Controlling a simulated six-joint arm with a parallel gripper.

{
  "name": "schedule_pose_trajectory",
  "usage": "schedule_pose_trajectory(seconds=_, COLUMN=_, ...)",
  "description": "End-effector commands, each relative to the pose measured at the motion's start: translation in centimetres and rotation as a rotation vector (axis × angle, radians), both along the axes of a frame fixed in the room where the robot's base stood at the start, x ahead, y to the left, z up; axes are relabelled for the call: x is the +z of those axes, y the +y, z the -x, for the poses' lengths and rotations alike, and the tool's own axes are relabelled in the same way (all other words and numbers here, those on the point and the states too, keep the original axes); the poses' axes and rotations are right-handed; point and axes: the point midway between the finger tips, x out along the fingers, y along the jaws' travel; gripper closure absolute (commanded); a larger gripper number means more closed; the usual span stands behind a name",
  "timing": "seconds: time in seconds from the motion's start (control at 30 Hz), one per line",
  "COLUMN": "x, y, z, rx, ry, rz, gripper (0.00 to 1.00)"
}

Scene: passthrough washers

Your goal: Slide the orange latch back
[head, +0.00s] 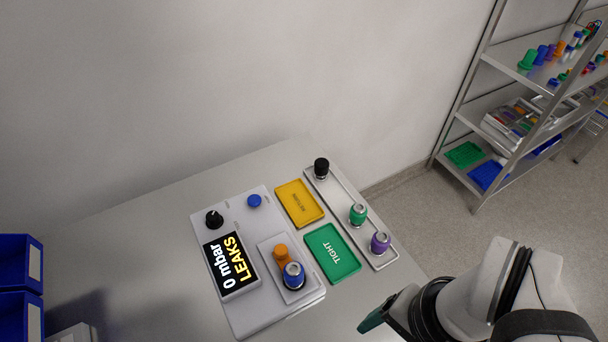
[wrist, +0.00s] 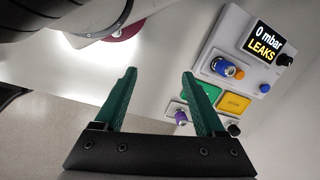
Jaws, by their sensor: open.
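The orange latch (head: 281,252) stands on a raised plate of the white test unit (head: 240,313), beside a blue fitting with a metal top (head: 292,276). In the wrist view the orange latch (wrist: 239,75) shows small next to the blue fitting (wrist: 224,68). The unit's display (head: 231,265) reads "0 mbar LEAKS". My gripper (wrist: 159,72) is open and empty, its green fingers wide apart. In the head view my gripper (head: 372,322) is at the table's front right, well apart from the latch.
A yellow "RETURN" tray (head: 284,193) and a green "TIGHT" tray (head: 350,266) lie right of the unit. A grey rack (head: 339,203) holds black, green and purple fittings. The unit also carries a black knob (head: 214,219) and blue button (head: 254,201). Blue bins (head: 20,262) stand left.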

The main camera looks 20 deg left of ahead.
Motion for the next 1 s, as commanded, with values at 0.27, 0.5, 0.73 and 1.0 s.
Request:
schedule_pose_trajectory(seconds=0.27, x=0.0, y=0.0, z=0.0, rx=0.000, ry=0.000, rz=0.000, gripper=0.28)
schedule_pose_trajectory(seconds=0.5, x=0.1, y=0.1, z=-0.2, rx=0.006, ry=0.000, rz=0.002, gripper=0.33)
schedule_pose_trajectory(seconds=0.73, x=2.6, y=8.5, z=-11.3, rx=0.283, ry=-0.006, rz=0.090, gripper=0.33)
schedule_pose_trajectory(seconds=1.0, x=0.1, y=21.0, z=-16.1, rx=0.482, ry=-0.057, rz=0.152, gripper=0.33)
